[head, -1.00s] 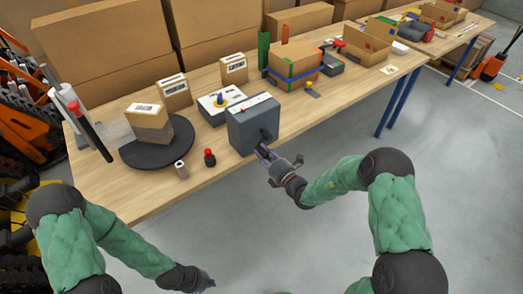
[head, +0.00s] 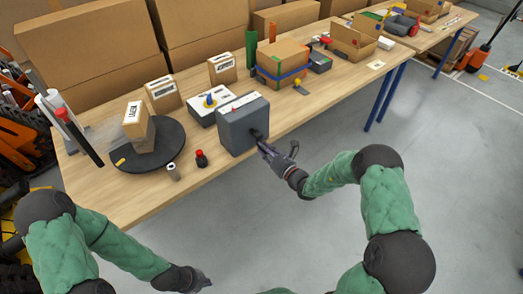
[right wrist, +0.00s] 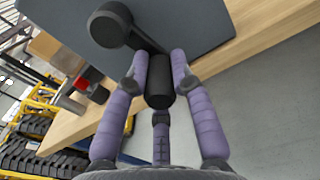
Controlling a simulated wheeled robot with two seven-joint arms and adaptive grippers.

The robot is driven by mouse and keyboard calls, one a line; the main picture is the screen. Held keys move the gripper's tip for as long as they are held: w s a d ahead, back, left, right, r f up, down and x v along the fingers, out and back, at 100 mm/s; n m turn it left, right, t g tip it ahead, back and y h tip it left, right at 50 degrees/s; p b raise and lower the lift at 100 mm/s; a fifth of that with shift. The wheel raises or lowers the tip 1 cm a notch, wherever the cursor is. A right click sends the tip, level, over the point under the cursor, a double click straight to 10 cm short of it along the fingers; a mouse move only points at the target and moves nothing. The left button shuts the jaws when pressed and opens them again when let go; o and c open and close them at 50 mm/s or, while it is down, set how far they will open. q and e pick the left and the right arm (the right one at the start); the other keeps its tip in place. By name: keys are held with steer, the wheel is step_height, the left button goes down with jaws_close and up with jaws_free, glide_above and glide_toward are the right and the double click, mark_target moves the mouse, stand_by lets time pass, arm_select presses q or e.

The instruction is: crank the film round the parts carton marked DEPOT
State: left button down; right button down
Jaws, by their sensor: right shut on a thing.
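A carton (head: 136,120) stands on the dark round turntable (head: 165,155); its white label is too small to read. Its lower part (head: 144,143) looks greyish, and a see-through film (head: 103,132) runs to it from the upright roll (head: 79,137) at left. The grey crank box (head: 243,124) stands at the table's front edge. My right gripper (head: 265,148) is shut on its black crank handle, also seen in the right wrist view between the purple fingers (right wrist: 160,75); the crank arm (right wrist: 118,30) points up left there. My left gripper (head: 202,281) hangs low before the table, fingers too small to judge.
Two labelled cartons (head: 163,94) (head: 222,69) stand behind. A white box with a blue knob (head: 210,104), a red-topped black piece (head: 201,159) and a small metal cylinder (head: 173,172) are near the crank box. A blue-strapped carton (head: 283,64) stands further right.

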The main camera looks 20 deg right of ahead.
steer(key=shift+w+d+r+n+b, duration=0.3)
steer(key=shift+d+r+n, duration=0.35)
steer(key=shift+n, duration=1.35)
steer(key=shift+w+d+r+n+b, duration=0.25)
steer(key=shift+d+r+n, duration=0.4)
steer(key=shift+n, duration=1.35)
steer(key=shift+w+d+r+n+b, duration=0.25)
steer(key=shift+d+r+n, duration=0.35)
steer(key=shift+n, duration=1.4)
steer(key=shift+d, duration=0.1)
steer(key=c, duration=1.3)
jaws_free()
steer(key=shift+f, duration=0.1)
steer(key=shift+c, duration=0.2)
steer(key=v, duration=1.2)
